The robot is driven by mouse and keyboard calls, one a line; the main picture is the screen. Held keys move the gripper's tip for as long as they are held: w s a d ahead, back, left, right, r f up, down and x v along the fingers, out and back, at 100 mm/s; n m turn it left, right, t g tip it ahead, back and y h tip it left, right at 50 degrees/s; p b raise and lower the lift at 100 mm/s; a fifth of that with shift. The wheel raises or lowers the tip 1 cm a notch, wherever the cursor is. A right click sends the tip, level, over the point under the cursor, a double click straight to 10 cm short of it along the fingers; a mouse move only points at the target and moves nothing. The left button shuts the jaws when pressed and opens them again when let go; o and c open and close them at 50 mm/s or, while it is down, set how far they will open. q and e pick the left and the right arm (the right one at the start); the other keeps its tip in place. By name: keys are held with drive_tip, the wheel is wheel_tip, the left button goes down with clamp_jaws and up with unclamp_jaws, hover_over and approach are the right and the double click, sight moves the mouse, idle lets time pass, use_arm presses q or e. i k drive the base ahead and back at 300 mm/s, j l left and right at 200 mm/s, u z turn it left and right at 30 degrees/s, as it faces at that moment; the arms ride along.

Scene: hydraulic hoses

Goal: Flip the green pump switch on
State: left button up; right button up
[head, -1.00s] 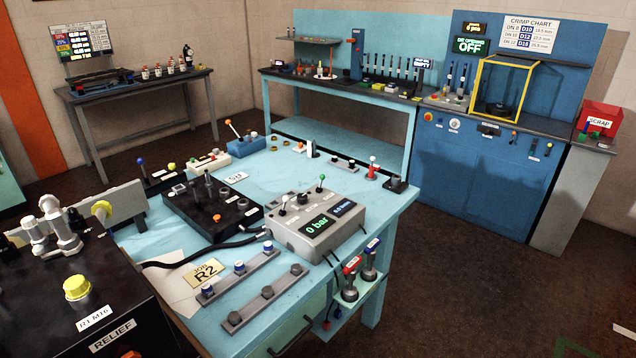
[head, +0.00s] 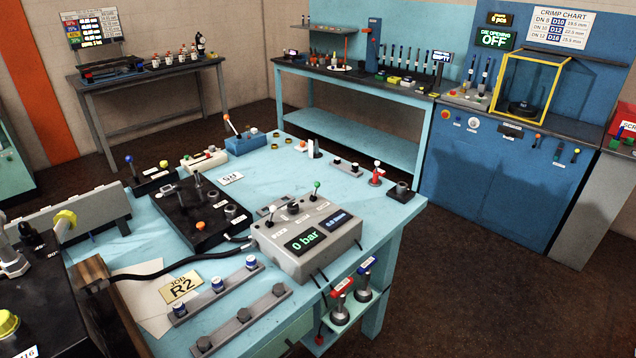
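The grey pump box (head: 305,240) stands on the light blue bench (head: 270,180). A lever with a green knob (head: 316,186) rises from the back part of its top and looks about upright. A second lever with a white knob (head: 273,210) stands on the box to its left. The box's front display (head: 306,240) reads 0 bar, and a smaller display (head: 337,222) beside it is too small to read surely. Neither of my grippers shows in the head view.
A black hose (head: 190,262) runs across the bench left of the box. A black valve block (head: 200,212) lies behind it. Grey rails with caps (head: 217,285) lie in front. Open floor (head: 470,280) lies to the right.

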sight(313, 197)
drive_tip(key=l+u, duration=0.15)
drive_tip(key=u, duration=0.25)
drive_tip(key=i+l+u, duration=0.1)
drive_tip(key=u, duration=0.3)
drive_tip(key=l+u, duration=0.25)
drive_tip(key=l, duration=0.3)
drive_tip(key=l+u, duration=0.25)
drive_tip(key=l, duration=1.15)
drive_tip(key=k+l+u, duration=0.15)
drive_tip(key=l, duration=0.7)
drive_tip(key=i, duration=0.05)
